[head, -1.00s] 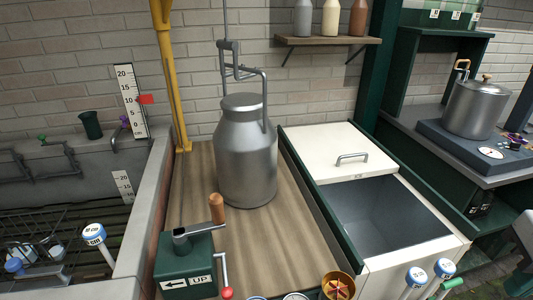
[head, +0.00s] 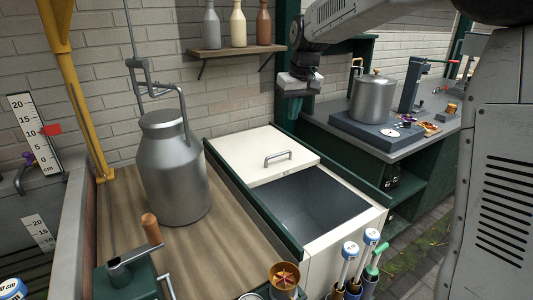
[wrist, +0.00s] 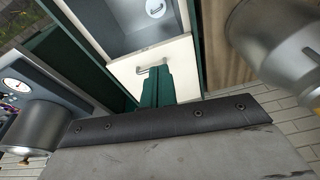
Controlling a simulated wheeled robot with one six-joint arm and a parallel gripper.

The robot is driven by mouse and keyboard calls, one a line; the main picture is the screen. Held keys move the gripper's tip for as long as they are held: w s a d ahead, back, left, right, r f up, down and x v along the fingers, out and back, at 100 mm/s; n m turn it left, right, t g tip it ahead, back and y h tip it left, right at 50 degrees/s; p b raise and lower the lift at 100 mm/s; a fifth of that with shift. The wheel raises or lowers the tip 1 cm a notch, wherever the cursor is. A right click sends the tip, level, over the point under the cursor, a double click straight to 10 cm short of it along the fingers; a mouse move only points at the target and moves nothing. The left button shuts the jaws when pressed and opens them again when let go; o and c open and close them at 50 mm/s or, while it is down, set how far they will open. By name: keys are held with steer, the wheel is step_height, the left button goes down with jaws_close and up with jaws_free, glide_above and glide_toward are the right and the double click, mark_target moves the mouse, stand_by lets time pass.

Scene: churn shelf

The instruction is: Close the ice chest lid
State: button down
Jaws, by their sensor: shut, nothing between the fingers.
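The ice chest (head: 370,213) is a white box with a dark green rail along its left side. Its white lid (head: 247,158) covers the rear part, and the front part is open, showing a grey interior. A metal bar handle (head: 278,157) stands on the lid near its front edge. My gripper (head: 299,90) hangs above and behind the chest, apart from the lid, shut and empty. In the wrist view its green fingers (wrist: 157,88) overlap the lid (wrist: 177,55) and partly cover the handle. A round white item (wrist: 155,8) shows in the open part.
A large milk can (head: 172,175) stands on the wooden counter left of the chest. A pot (head: 372,97) sits on a scale on the right bench. A bottle shelf (head: 235,50) hangs behind. Blue-capped and green-handled tools (head: 370,237) stand at the chest's front right.

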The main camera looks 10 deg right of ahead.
steer(key=w+a+f, duration=0.1)
steer(key=w+f, duration=0.3)
steer(key=w, duration=0.3)
steer(key=w+a+f, duration=0.1)
steer(key=w+f, duration=0.4)
steer(key=w, duration=0.3)
steer(key=n, duration=0.1)
glide_toward(260, 158)
steer(key=shift+t+y, duration=0.3)
steer(key=shift+t, duration=0.1)
step_height(260, 158, down, 5)
steer(key=shift+w+d+r, duration=0.1)
steer(key=shift+w+r, duration=0.05)
steer(key=shift+r, duration=0.1)
steer(key=shift+s+d+r, duration=0.15)
steer(key=shift+s+d, duration=0.05)
steer(key=shift+s, duration=0.45)
steer(key=shift+s+d+r, duration=0.1)
steer(key=shift+s+d, duration=0.15)
steer(key=shift+s, duration=0.35)
steer(key=shift+s+d+r, duration=0.15)
steer(key=shift+s+d, duration=0.05)
steer(key=shift+s, duration=0.45)
